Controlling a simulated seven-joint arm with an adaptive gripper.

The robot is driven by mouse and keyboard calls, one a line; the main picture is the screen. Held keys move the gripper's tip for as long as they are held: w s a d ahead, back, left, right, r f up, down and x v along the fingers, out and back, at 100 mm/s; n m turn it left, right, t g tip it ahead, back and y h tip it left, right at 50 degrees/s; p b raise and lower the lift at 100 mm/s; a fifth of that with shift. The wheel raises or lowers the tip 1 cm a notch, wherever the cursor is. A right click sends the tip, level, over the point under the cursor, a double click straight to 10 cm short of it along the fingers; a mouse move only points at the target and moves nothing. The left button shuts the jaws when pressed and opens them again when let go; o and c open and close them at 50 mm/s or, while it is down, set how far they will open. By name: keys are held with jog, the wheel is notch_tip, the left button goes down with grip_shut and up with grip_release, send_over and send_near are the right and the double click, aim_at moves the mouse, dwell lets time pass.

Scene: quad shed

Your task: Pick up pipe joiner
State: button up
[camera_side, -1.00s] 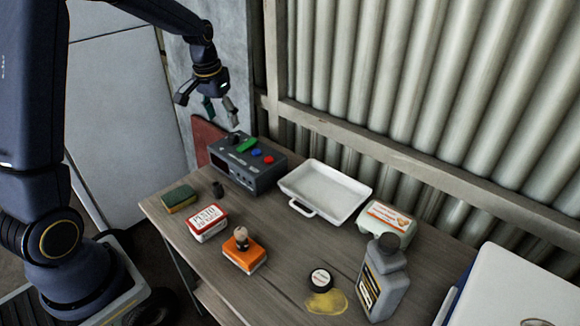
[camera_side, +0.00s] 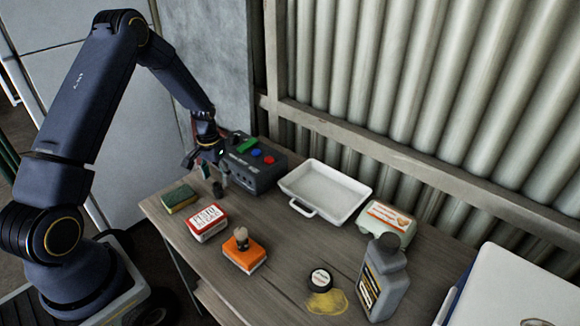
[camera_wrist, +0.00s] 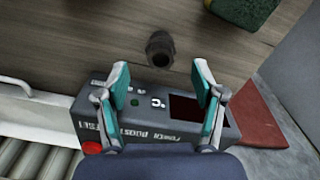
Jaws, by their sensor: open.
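The pipe joiner (camera_side: 217,188) is a small dark ring-shaped piece on the wooden table, in front of the grey control box. In the wrist view the pipe joiner (camera_wrist: 160,48) shows its round opening, ahead of the fingertips and roughly midway between them. My gripper (camera_side: 214,178) is low near the box's left end, close to the joiner in the side view. In the wrist view my gripper (camera_wrist: 160,72) has its two teal-padded fingers apart with nothing between the tips. I cannot tell the exact height gap to the joiner.
The control box (camera_side: 262,175) stands close behind the joiner. A green sponge (camera_side: 180,198) lies left of it, and a red-and-white box (camera_side: 207,222) lies in front. A white tray (camera_side: 325,190) stands to the right. Bare wood (camera_wrist: 75,40) surrounds the joiner.

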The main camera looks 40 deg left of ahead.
aim_at(216, 184)
jog(key=f, duration=0.5)
jog(key=shift+s, duration=0.3)
jog(key=c, duration=1)
jog(key=shift+r, duration=0.1)
